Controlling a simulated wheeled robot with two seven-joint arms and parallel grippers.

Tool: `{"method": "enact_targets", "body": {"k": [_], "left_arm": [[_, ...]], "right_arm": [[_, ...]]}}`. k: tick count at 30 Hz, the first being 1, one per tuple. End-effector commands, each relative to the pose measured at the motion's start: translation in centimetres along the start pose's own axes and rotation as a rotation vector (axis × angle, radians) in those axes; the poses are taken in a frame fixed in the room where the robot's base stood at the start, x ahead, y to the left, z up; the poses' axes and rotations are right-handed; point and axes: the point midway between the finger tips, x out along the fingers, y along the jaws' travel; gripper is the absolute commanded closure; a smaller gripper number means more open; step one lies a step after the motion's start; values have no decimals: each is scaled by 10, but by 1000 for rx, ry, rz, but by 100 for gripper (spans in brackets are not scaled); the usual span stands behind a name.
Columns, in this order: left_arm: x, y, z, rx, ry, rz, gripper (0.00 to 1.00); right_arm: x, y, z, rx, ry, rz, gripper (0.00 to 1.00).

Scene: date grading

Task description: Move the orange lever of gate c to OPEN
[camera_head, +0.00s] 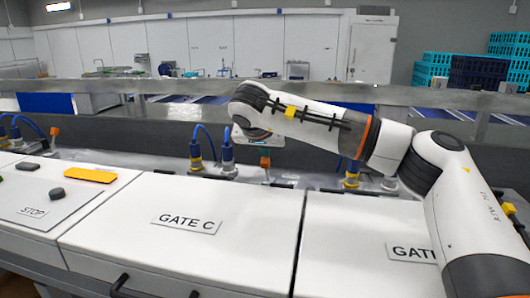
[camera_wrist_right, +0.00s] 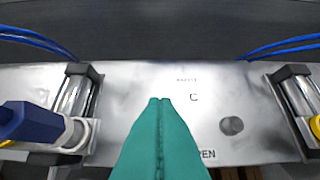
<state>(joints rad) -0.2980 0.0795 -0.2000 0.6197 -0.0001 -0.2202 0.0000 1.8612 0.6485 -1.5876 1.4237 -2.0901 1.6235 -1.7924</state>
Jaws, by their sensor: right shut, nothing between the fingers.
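The orange lever of gate C (camera_head: 265,162) stands small behind the white GATE C panel (camera_head: 160,250) in the head view, just below my right wrist. My right gripper's teal fingers (camera_wrist_right: 160,101) are pressed together and empty in the wrist view. They are over a metal plate (camera_wrist_right: 130,82) marked "C", with the end of the word OPEN showing to the right of the fingers. The lever does not show in the wrist view; the fingers cover part of the plate. Whether the fingers touch the lever, I cannot tell. My left gripper is out of view.
Cylinders with blue hoses flank the plate; one fitting (camera_wrist_right: 35,120) is at left in the wrist view. Blue and yellow fittings (camera_head: 228,155) stand left of the lever. A metal rail (camera_head: 150,87) runs behind. The white panel tops in front are mostly clear.

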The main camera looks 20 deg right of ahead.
Motion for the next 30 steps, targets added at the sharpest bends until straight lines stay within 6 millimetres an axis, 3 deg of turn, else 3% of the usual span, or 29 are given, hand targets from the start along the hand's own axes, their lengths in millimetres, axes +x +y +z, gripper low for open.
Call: {"method": "enact_targets", "body": {"k": [16, 30], "left_arm": [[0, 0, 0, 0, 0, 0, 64], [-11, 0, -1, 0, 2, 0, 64]], "right_arm": [[2, 0, -4, -6, 10, -3, 100], [13, 0, 8, -4, 7, -3, 100]]}}
